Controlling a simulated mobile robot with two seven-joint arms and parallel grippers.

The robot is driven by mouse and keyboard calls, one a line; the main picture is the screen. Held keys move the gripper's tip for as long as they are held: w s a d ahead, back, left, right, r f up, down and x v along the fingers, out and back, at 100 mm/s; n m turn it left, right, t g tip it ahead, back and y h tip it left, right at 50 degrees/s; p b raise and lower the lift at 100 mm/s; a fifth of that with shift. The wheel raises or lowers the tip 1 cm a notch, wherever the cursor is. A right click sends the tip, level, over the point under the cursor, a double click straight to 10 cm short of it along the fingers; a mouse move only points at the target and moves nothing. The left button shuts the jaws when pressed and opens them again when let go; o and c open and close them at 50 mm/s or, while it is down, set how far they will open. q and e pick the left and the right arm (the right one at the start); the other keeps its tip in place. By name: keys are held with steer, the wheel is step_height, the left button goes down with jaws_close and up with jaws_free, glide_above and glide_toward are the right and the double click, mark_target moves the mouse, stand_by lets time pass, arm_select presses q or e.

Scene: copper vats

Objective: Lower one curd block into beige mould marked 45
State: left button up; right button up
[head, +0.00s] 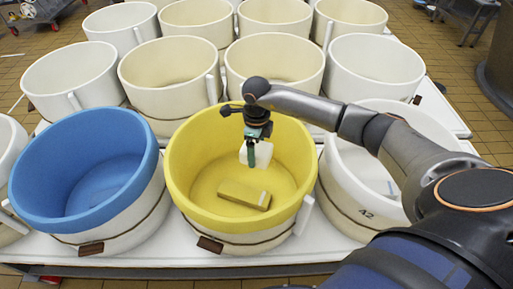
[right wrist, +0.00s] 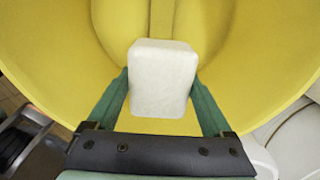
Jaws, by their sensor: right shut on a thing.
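My right gripper (head: 254,152) is shut on a white curd block (right wrist: 163,82). The block hangs inside the opening of the yellow-lined mould (head: 187,160), above its floor; one green finger partly covers it in the head view. In the right wrist view the block sits between both green fingers, with yellow wall around it. A long yellowish block-like shape (head: 240,193) with a pale end lies on the yellow floor. Beige moulds stand behind, one at left (head: 170,68) and one at right (head: 275,58). I can read no 45 on any mould. My left gripper is out of view.
A blue-lined mould (head: 85,170) stands left of the yellow one. A white mould marked 42 (head: 345,205) stands at right, partly behind my arm. More white and beige moulds fill the rows behind, close together on white tabletops. Brown tiled floor surrounds them.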

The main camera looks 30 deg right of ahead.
step_height(320, 180, down, 19)
steer(key=b, duration=1.5)
steer(key=shift+w+f, duration=0.1)
steer(key=shift+f, duration=0.1)
steer(key=shift+f+b, duration=0.7)
steer(key=shift+f, duration=0.2)
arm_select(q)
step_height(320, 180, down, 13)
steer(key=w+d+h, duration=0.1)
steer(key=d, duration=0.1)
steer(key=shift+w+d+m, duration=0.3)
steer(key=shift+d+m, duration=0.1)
